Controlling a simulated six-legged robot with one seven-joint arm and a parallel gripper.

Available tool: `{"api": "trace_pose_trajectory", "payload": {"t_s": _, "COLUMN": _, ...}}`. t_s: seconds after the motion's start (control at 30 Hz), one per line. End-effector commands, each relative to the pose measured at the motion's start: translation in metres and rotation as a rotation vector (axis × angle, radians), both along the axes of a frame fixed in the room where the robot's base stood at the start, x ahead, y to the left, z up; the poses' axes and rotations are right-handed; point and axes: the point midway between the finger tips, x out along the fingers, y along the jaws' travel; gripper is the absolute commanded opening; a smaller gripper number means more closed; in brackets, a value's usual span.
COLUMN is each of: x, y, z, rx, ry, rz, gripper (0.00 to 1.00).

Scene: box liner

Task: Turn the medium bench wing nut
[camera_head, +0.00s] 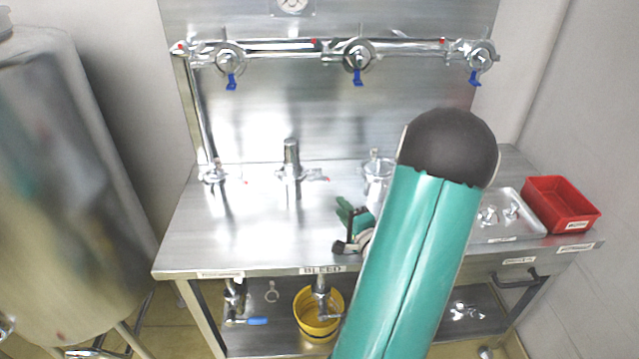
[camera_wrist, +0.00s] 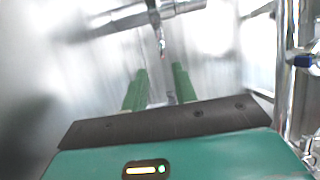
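Fittings stand along the back of the steel bench: a left one (camera_head: 213,174), a taller middle one (camera_head: 291,165) and a right one (camera_head: 377,168), partly covered by my arm. I cannot tell which of them carries the medium wing nut. My gripper (camera_head: 354,212) is over the bench in front of the right fitting, mostly hidden behind my teal arm. In the wrist view my gripper (camera_wrist: 158,72) has its two green fingers apart, with nothing between them. A metal fitting with a thin red-tipped part (camera_wrist: 161,38) shows beyond the fingertips.
A metal tray (camera_head: 490,236) with small wing-shaped parts and a red bin (camera_head: 562,205) are at the bench's right. Pipes with clamps and blue handles (camera_head: 357,77) run along the back panel. A yellow bucket (camera_head: 303,318) is below. The bench's left front is clear.

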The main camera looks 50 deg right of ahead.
Motion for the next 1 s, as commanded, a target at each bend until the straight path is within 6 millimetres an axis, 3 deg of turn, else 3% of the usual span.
{"api": "trace_pose_trajectory", "payload": {"t_s": 0.6, "x": 0.101, "y": -0.05, "z": 0.0, "rx": -0.002, "ry": 0.001, "rz": 0.003, "gripper": 0.28}}
{"api": "trace_pose_trajectory", "payload": {"t_s": 1.0, "x": 0.111, "y": -0.055, "z": 0.0, "rx": 0.0, "ry": 0.001, "rz": 0.002, "gripper": 0.28}}
